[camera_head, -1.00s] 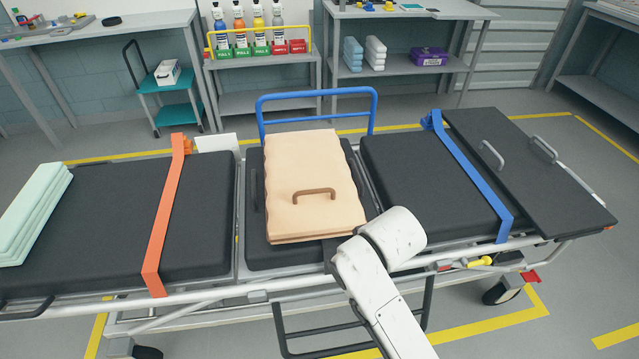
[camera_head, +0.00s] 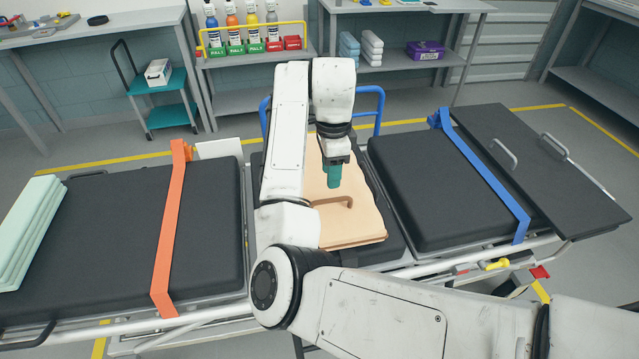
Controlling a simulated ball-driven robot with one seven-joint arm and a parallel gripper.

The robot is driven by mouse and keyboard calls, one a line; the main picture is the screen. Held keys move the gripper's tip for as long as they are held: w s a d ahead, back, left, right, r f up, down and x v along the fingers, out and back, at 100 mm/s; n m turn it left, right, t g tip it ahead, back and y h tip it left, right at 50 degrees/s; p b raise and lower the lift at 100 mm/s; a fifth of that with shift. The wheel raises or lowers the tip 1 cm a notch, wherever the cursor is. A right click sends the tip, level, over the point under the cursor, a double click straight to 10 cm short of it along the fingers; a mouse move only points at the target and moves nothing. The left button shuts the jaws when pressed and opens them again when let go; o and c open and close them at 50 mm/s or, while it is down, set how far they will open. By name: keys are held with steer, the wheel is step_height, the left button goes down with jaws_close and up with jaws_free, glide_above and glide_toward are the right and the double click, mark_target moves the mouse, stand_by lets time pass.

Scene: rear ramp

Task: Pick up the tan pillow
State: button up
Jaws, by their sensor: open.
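The tan pillow (camera_head: 350,228) lies flat on the middle black cushion of the stretcher. It has a raised tan handle across its top, and my arm covers its left part and much of its far part. My gripper (camera_head: 334,180) points down over the pillow, just beyond the handle in the picture. Its teal fingertips show from the side and the gap between them is hard to see. I see nothing held in it. Whether the fingertips touch the pillow or the handle I cannot tell.
The black stretcher (camera_head: 95,240) carries an orange strap (camera_head: 168,230), a blue strap (camera_head: 485,180) and pale green folded pads (camera_head: 30,232). A blue rail (camera_head: 372,112) stands behind the pillow. A teal cart (camera_head: 165,115) and shelves with bottles stand along the back.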

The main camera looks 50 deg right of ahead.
mark_target(331, 199)
step_height(331, 199, down, 5)
steer(key=shift+s+r+b, duration=0.1)
steer(key=shift+b, duration=0.7)
steer(key=shift+f, duration=2.7)
jaws_close()
steer(key=shift+r, duration=0.1)
